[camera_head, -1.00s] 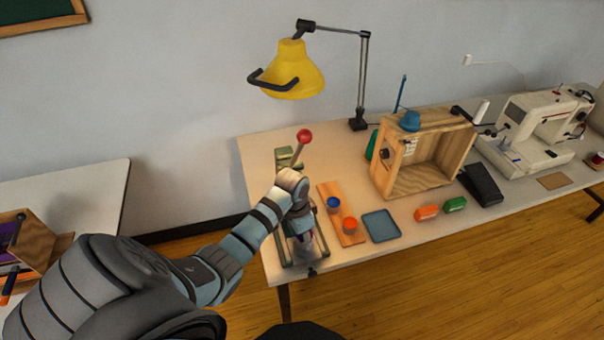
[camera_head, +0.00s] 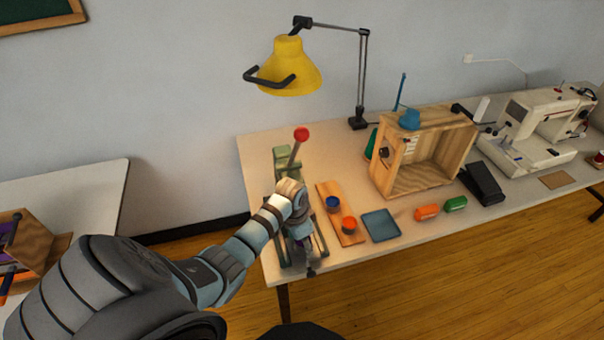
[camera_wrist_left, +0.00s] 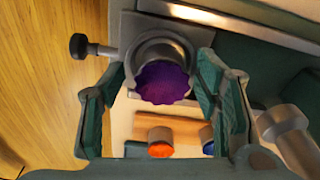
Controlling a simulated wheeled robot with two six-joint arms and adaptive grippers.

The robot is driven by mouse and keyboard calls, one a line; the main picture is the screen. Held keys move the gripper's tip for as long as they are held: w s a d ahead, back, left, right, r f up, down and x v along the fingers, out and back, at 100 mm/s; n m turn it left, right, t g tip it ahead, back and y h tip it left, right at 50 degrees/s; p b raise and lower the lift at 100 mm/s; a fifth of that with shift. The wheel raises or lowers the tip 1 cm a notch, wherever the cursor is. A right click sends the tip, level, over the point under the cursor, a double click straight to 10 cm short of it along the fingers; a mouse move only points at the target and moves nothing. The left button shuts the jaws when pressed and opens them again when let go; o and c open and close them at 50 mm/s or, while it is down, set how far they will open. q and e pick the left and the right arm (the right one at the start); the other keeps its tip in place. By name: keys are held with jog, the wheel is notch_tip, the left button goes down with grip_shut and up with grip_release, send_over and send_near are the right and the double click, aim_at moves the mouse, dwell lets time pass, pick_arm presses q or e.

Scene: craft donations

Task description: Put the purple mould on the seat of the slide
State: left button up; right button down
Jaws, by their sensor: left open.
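The purple mould (camera_wrist_left: 163,84), round with a fluted rim, shows in the left wrist view. It lies at a grey metal ring-shaped seat (camera_wrist_left: 180,45) on the slide, which has a dark knob (camera_wrist_left: 77,46) at its side. The mould appears to rest in or against this ring; how fully it is seated I cannot tell. My left gripper (camera_wrist_left: 162,95) is open, with its green-padded fingers on either side of the mould and visible gaps between. In the head view my left gripper (camera_head: 303,248) is low over the green press (camera_head: 283,155) and hides most of the slide.
A wooden board (camera_head: 329,197) holds a blue cup (camera_head: 332,204) and an orange cup (camera_head: 348,224) right of the press. A blue tray (camera_head: 381,226) lies beyond it. The press's red-knobbed lever (camera_head: 301,134) rises behind my arm. The yellow lamp (camera_head: 290,68) hangs above.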

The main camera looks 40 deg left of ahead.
aim_at(297, 244)
pick_arm(q)
jog(key=shift+r, duration=0.1)
jog(key=shift+r, duration=0.35)
notch_tip(297, 244, up, 11)
jog(key=s+p, duration=0.1)
jog(key=p, duration=0.1)
jog(key=shift+s+a+r+p, duration=0.15)
jog(key=shift+a+r+p, duration=0.05)
jog(key=shift+a+p, duration=0.15)
